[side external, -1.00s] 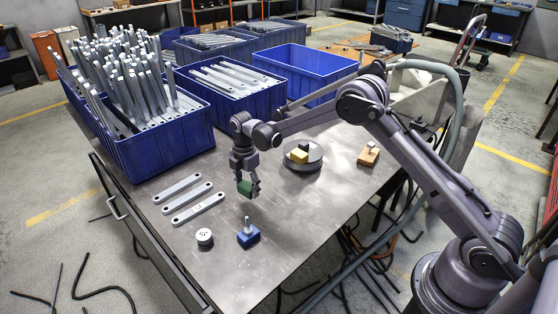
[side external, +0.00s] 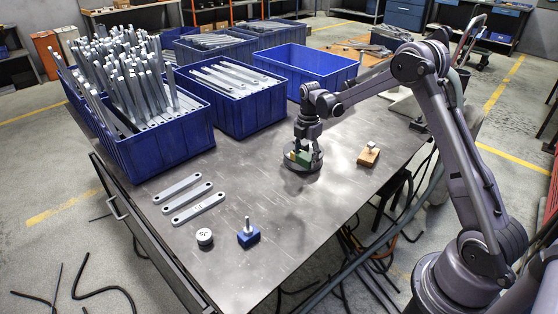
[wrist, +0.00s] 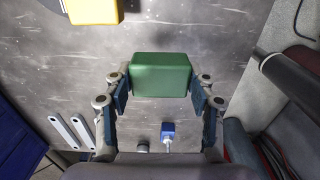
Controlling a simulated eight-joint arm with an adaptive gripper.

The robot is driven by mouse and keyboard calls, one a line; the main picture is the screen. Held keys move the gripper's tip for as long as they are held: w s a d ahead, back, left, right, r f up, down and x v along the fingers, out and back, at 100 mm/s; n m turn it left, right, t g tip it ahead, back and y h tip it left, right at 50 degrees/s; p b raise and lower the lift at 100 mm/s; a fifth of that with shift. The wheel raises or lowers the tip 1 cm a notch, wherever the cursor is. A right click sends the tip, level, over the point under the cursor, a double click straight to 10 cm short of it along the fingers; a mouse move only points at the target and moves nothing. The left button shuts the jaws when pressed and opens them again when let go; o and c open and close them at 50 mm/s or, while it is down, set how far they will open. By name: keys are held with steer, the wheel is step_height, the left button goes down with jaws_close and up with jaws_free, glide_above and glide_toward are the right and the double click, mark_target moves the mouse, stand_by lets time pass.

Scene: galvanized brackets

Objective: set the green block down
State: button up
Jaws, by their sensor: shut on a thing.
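In the wrist view the green block (wrist: 161,75) sits level between the two blue finger pads of my gripper (wrist: 160,88). A yellow block (wrist: 95,11) lies to the upper left, apart from the green block, in the wrist view. In the side external view it is mostly hidden behind my gripper.
Flat brackets (side external: 188,196), a round white-topped weight (side external: 204,237) and a blue block with a post (side external: 248,235) lie nearer the front. Blue bins (side external: 240,112) line the back.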

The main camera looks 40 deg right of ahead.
steer(key=shift+s+d+f, duration=0.1)
steer(key=shift+d, duration=0.25)
glide_above(274, 191)
step_height(274, 191, down, 7)
steer(key=shift+d+r, duration=0.1)
steer(key=shift+f, duration=2)
steer(key=shift+f, duration=0.1)
steer(key=o, duration=1.3)
